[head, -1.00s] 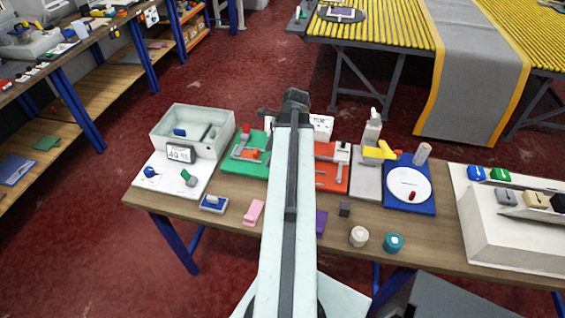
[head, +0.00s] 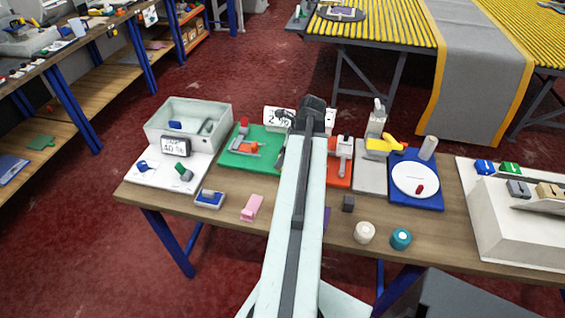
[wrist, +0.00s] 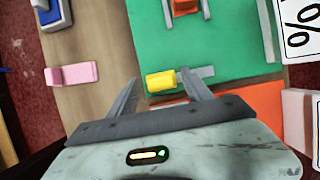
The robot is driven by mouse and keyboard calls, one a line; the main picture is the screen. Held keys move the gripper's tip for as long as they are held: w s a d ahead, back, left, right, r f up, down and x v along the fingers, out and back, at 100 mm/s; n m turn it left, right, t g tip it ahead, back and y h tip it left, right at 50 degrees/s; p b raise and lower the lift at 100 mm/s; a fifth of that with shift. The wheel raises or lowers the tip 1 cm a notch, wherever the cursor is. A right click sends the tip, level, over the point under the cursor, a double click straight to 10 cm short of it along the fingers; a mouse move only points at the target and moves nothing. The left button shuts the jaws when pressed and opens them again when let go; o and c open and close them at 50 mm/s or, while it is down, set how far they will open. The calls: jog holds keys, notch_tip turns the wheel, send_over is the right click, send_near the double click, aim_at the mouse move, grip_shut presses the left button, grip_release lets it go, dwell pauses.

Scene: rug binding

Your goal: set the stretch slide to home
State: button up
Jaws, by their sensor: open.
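A green board (head: 235,161) lies on the bench with an orange block (head: 245,147) and a red knob (head: 244,125) on it. In the wrist view the green board (wrist: 225,35) carries a yellow handle (wrist: 160,82) beside a short grey slot (wrist: 203,72), and an orange-red block (wrist: 184,6) on a grey rail. My gripper (wrist: 159,76) is open, with its fingers on either side of the yellow handle; I cannot tell whether they touch it. In the head view my arm hides the handle. I see no readable label naming the stretch slide.
A percent sign card (head: 278,117) stands behind the green board. A red board (head: 339,172) lies to its right. A pink block (head: 251,208), a blue-based block (head: 209,199) and white and teal round knobs (head: 400,238) sit along the front. The bench front has bare patches.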

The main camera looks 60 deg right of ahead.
grip_shut()
dwell(1.4)
